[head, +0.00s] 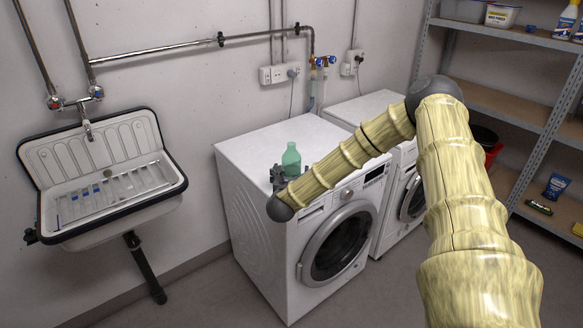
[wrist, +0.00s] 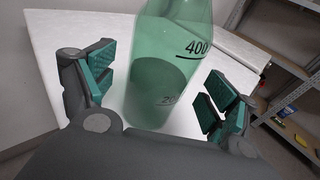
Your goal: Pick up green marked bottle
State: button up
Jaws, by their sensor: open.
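The green bottle (head: 291,160) stands upright on top of the left front-loading washer (head: 252,150), near its front edge. In the wrist view the bottle (wrist: 160,75) is translucent green with dark marks reading 400 and what looks like 200. My gripper (wrist: 155,90) is open, with one teal-padded finger on each side of the bottle and visible gaps between pads and bottle. In the head view my gripper (head: 279,177) is small and partly hidden behind my arm, close beside the bottle.
A second washer (head: 362,110) stands to the right of the first. A wall sink (head: 105,180) is at the left. Metal shelves (head: 510,105) with bottles and tubs are at the right. Pipes and sockets run along the back wall. The left washer's top is otherwise clear.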

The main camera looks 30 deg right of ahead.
aim_at(292, 161)
jog(key=shift+x, duration=1.25)
jog(key=c, duration=1.6)
jog(key=shift+o, duration=0.2)
jog(key=shift+r, duration=0.7)
jog(key=shift+r+b, duration=0.75)
jog(key=shift+r, duration=0.25)
jog(key=s+a+b, duration=0.2)
jog(key=s, duration=0.5)
jog(key=s+a+r+b, duration=0.1)
jog(key=s+a+b, duration=0.1)
jog(key=s, duration=0.6)
jog(key=shift+s+r, duration=0.25)
jog(key=shift+r, duration=0.05)
